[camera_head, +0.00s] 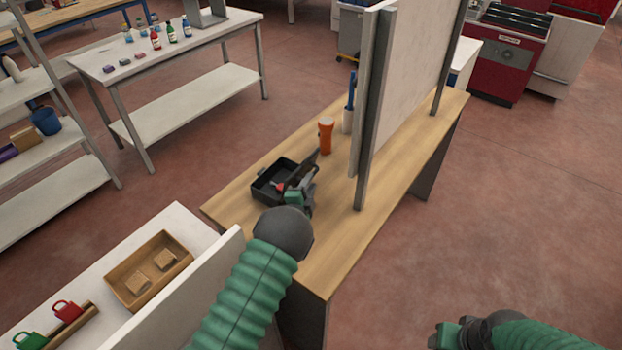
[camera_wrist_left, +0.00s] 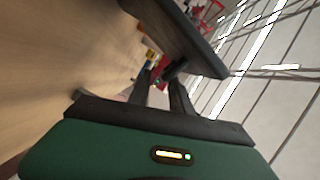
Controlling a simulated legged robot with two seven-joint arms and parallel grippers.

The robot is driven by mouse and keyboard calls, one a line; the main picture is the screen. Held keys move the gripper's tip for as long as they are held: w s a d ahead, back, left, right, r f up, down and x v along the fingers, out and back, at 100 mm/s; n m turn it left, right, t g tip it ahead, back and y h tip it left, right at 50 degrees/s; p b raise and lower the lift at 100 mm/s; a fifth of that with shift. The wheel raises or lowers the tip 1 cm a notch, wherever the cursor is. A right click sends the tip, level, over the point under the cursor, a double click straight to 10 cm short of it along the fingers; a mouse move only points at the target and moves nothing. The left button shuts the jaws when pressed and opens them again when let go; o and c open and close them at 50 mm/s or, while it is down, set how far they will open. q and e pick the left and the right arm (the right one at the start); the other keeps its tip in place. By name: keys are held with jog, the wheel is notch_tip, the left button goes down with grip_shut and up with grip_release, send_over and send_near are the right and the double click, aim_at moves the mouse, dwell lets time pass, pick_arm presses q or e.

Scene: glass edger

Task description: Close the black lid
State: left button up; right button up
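A small black box (camera_head: 268,190) stands open on the wooden table, with a small red item inside. Its black lid (camera_head: 309,161) stands raised on the box's right side. In the left wrist view the lid (camera_wrist_left: 175,32) is a dark slab just beyond the fingertips. My left gripper (camera_head: 297,190) is at the box's right side, by the lid. In the left wrist view its fingers (camera_wrist_left: 162,82) are apart, with a gap between them. I cannot tell whether they touch the lid. My right gripper (camera_head: 442,338) is low at the right, over the floor; its fingers are too small to read.
An orange flashlight-like object (camera_head: 326,135) stands behind the box on the wooden table (camera_head: 330,230). A tall white panel (camera_head: 410,70) rises at the table's right. A low partition (camera_head: 195,300) and a tray (camera_head: 150,270) are at the front left. The table's near part is clear.

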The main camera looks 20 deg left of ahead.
pick_arm(q)
jog(key=shift+w+a, duration=0.2)
jog(key=shift+w, duration=0.35)
jog(key=shift+w, duration=0.1)
jog(key=c, duration=0.3)
jog(key=shift+d, duration=0.2)
grip_shut()
jog(key=shift+a+f, duration=0.1)
dwell(0.4)
